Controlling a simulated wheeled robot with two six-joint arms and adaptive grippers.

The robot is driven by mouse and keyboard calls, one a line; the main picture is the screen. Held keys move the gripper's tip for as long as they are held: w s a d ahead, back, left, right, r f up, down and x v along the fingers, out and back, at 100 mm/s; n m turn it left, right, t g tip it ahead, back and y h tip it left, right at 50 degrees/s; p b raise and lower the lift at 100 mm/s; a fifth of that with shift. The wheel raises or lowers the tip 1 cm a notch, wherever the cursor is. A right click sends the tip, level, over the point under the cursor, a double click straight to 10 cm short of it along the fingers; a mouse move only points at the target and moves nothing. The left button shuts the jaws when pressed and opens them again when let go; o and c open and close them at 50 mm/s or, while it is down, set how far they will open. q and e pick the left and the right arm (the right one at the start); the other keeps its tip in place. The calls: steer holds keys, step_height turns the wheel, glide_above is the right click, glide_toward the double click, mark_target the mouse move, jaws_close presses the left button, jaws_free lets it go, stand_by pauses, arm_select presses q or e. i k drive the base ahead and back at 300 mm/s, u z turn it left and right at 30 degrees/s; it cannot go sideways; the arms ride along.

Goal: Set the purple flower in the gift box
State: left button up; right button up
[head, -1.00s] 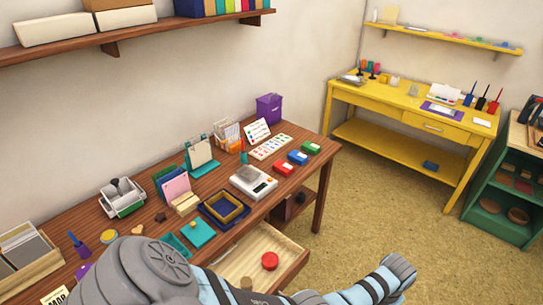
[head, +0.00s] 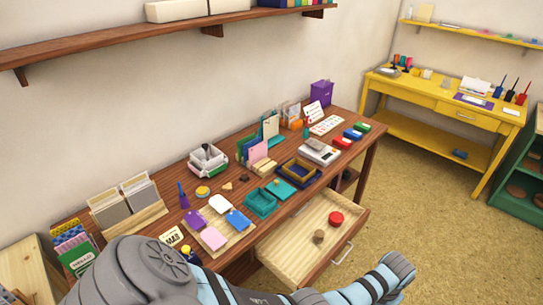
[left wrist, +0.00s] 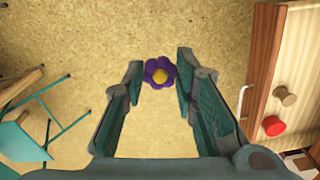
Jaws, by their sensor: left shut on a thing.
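The purple flower (left wrist: 160,73) with a yellow centre is between the fingertips of my left gripper (left wrist: 158,78) in the left wrist view. The gripper is shut on it, and the flower is over the tan floor, beside the open drawer. In the head view my left gripper and the flower are out of sight. An open teal box (head: 262,203), which looks like the gift box, sits near the table's front edge. A flat teal square (head: 281,187), perhaps its lid, lies behind it to the right. My right gripper is in neither view.
The open drawer (head: 291,245) juts out from the table (head: 225,258) and holds a red round piece (head: 336,217) and a tan one (head: 319,236). A wooden board (head: 240,232) with coloured tags lies left of the teal box. A navy tray (head: 297,177) stands right of it.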

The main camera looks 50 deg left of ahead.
mark_target(261, 205)
steer(key=u, duration=1.2)
steer(key=i, duration=0.1)
steer(key=z, duration=0.05)
